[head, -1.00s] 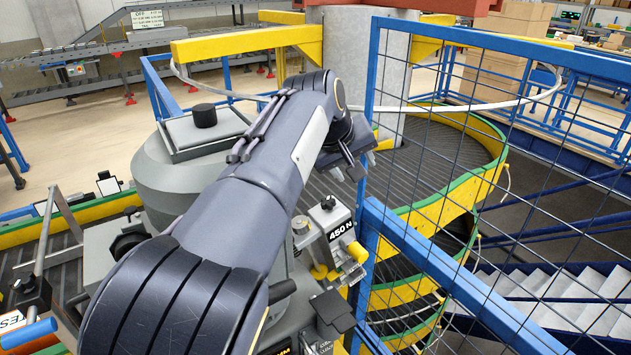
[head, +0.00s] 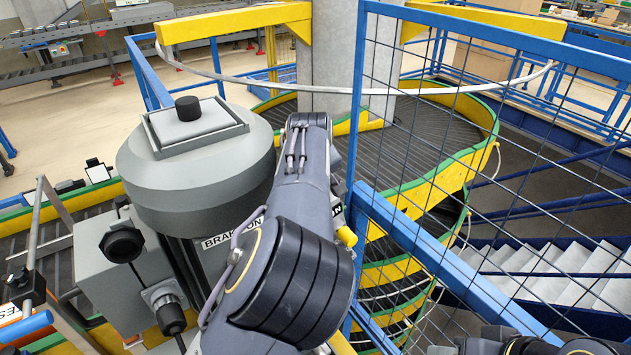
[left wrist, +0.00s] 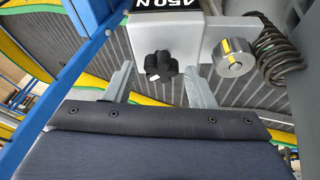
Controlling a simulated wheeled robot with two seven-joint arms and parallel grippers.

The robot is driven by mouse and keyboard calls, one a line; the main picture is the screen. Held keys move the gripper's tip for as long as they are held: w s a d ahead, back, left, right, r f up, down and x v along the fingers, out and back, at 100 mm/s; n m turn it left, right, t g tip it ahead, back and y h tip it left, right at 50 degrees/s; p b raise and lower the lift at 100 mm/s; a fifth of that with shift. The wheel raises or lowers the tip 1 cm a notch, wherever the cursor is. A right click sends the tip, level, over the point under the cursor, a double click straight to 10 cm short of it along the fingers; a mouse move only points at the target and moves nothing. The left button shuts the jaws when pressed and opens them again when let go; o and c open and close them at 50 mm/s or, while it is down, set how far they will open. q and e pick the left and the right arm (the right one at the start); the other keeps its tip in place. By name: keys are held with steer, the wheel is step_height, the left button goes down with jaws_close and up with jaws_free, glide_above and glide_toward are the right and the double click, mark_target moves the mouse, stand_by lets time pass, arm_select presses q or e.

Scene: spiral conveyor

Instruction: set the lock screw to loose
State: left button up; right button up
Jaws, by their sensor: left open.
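In the left wrist view, a black star-shaped knob (left wrist: 161,66) sits on the front of a grey block (left wrist: 190,38) marked "450 N"; it looks like the lock screw. Beside it on the right is a round metal knob (left wrist: 234,57) with a yellow mark. My left gripper (left wrist: 158,72) is open, its two grey fingers either side of and below the black knob; I cannot tell whether they touch it. In the head view my left arm hides this gripper and nearly all of the block. My right gripper is not in view.
A grey motor housing (head: 195,160) stands left of my arm, with a grey control box (head: 130,280) below it. A blue-framed mesh guard (head: 470,150) is close on the right. The spiral conveyor (head: 440,185) lies behind. A coiled spring (left wrist: 278,55) hangs right of the metal knob.

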arm_select(q)
steer(key=c, duration=1)
steer(key=shift+n, duration=0.3)
steer(key=n+g+y, duration=0.1)
steer(key=n, duration=0.3)
steer(key=n+g, duration=0.1)
steer(key=n, duration=0.2)
steer(key=n+g+y, duration=0.1)
steer(key=n, duration=0.1)
steer(key=shift+w+n, duration=0.1)
steer(key=shift+n, duration=0.3)
steer(key=o, duration=1)
